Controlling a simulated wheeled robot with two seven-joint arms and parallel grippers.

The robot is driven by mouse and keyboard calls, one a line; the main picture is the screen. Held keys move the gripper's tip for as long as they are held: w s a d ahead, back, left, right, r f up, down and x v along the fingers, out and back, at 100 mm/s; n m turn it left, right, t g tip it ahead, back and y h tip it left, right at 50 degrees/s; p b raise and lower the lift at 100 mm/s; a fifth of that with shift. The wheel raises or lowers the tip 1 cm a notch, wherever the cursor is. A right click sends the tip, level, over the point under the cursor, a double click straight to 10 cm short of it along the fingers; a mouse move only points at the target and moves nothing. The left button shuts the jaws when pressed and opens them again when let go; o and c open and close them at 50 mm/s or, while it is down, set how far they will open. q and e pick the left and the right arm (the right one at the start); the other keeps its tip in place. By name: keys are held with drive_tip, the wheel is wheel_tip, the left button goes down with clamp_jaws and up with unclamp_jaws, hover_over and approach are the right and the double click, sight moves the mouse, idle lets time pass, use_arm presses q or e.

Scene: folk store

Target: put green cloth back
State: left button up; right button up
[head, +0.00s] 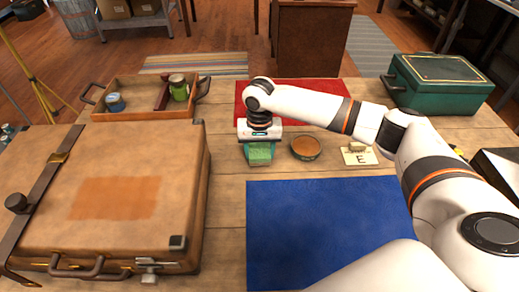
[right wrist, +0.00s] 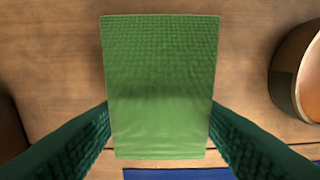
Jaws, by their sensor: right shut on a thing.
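The green cloth (head: 261,157) is a small folded rectangle in the middle of the table, between the red cloth and the blue cloth in the head view. My right gripper (head: 261,147) points down and is shut on it. In the right wrist view the cloth (right wrist: 161,60) sits between the two dark green fingers (right wrist: 160,120), which press its left and right edges. I cannot tell whether the cloth touches the table or hangs just above it. My left gripper is not in view.
A round brown-topped tin (head: 305,148) and a card marked E (head: 359,155) lie right of the gripper. A blue cloth (head: 325,230) is in front, a red cloth (head: 310,88) behind. A brown suitcase (head: 110,190), wooden tray (head: 135,112) and green box (head: 440,83) stand around.

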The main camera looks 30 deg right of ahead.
sight(259, 151)
drive_tip(key=o, duration=1)
drive_tip(key=shift+f, duration=0.1)
drive_tip(key=shift+c, duration=0.2)
wheel_tip(259, 151, up, 12)
